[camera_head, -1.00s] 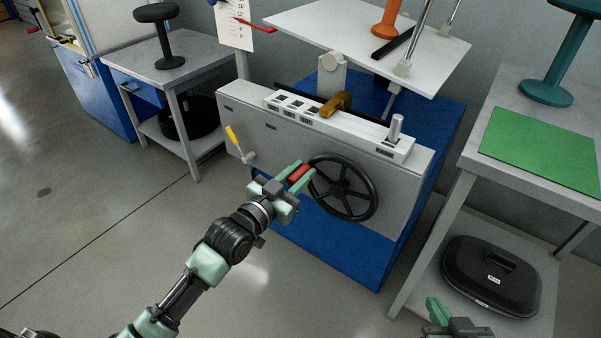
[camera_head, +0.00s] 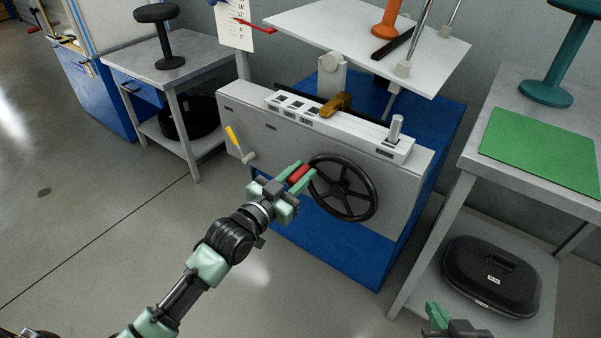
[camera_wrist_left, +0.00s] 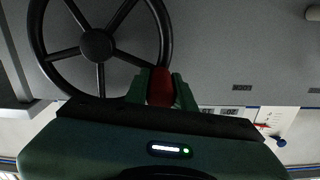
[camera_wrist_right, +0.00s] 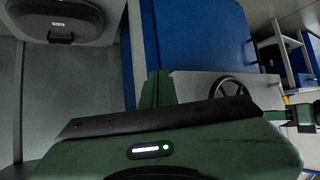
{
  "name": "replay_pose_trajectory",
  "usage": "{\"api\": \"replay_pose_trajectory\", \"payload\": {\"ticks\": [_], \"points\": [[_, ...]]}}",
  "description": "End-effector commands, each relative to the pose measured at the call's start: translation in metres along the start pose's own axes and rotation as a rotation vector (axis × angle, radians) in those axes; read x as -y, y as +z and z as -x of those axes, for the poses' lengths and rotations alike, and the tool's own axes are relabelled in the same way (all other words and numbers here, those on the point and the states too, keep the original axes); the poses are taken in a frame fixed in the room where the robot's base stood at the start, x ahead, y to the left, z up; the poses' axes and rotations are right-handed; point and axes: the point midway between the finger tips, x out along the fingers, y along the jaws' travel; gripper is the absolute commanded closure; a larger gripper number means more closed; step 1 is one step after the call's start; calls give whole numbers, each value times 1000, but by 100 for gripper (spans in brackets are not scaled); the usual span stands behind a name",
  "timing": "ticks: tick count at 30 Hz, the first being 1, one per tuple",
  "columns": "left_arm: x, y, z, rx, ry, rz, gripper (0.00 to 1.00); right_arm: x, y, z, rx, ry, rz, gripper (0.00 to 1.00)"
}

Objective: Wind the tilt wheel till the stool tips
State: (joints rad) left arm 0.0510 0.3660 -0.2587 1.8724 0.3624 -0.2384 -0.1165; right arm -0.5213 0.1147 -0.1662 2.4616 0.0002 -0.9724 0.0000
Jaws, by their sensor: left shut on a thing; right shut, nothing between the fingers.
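The black tilt wheel (camera_head: 343,212) is on the front of the grey machine, and it also shows in the left wrist view (camera_wrist_left: 97,45). My left gripper (camera_head: 299,175) is shut on the wheel's red handle (camera_wrist_left: 160,88), at the rim's upper left in the head view. The orange stool (camera_head: 387,20) stands on the white platform (camera_head: 330,25) above the machine; its top is cut off by the frame. My right gripper (camera_head: 437,316) is shut and empty at the bottom right, away from the wheel.
A yellow-handled lever (camera_head: 235,141) and a brown knob (camera_head: 337,103) are on the machine. A scale with a red pointer (camera_head: 255,25) stands behind left. A table with a green mat (camera_head: 540,150) is at the right, a black case (camera_head: 491,278) below. Floor on the left is clear.

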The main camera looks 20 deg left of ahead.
Motion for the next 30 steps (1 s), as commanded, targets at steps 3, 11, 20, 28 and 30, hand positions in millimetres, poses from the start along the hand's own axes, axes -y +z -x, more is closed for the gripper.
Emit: {"api": "replay_pose_trajectory", "payload": {"ticks": [3,11,20,28,30], "points": [[0,-4,0,3,0,-28,100,-4,24,9,125,8,-1,100],[-2,-11,0,3,0,-102,100,-12,86,44,448,27,-10,100],[-7,-18,0,3,1,-208,100,-16,112,81,646,36,-17,100],[-8,-17,0,1,1,-213,100,-16,114,80,650,36,-17,100],[-8,-17,0,1,1,-212,64,-16,114,80,650,36,-17,100]]}}
